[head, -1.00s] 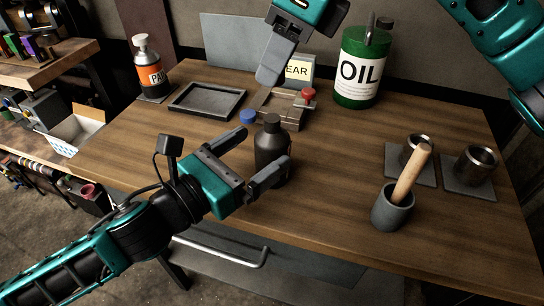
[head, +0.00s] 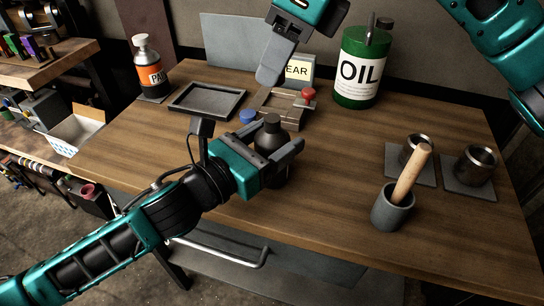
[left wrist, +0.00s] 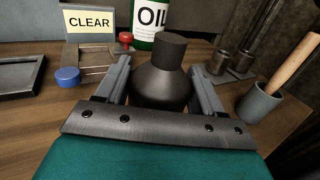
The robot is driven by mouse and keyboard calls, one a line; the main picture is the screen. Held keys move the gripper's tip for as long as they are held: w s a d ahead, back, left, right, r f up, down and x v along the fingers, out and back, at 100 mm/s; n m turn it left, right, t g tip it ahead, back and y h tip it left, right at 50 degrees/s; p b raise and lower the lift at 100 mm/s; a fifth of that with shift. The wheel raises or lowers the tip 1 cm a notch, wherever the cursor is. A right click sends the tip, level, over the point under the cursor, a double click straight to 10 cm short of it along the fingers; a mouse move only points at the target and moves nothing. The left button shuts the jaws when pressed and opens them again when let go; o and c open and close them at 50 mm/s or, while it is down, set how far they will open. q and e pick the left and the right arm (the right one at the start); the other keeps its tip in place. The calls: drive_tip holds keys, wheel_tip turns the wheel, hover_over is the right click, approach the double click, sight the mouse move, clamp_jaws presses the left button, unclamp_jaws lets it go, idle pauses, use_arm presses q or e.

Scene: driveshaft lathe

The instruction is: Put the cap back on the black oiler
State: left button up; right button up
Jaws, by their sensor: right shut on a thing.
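The black oiler (head: 270,140), a dark bottle with a narrow cylindrical top, stands upright on the table. It also shows in the left wrist view (left wrist: 160,84). My left gripper (head: 285,152) is open around its body, one finger on each side and close to it. I cannot tell whether they touch. My right gripper (head: 264,82) points down behind the oiler, above a low metal fixture. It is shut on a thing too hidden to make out. I cannot tell any separate cap, nor whether the oiler's dark top is one.
A fixture (head: 283,113) with a red knob (head: 308,94) and a blue knob (head: 247,117) sits behind the oiler. An empty tray (head: 183,106), a green oil can (head: 346,93), a CLEAR sign (left wrist: 88,23) and a mortar with pestle (head: 390,212) stand around.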

sight(271, 118)
use_arm(q)
drive_tip(key=c, duration=1)
use_arm(e)
drive_tip(key=shift+f, duration=2.5)
drive_tip(key=shift+f, duration=0.9)
drive_tip(key=shift+f, duration=0.55)
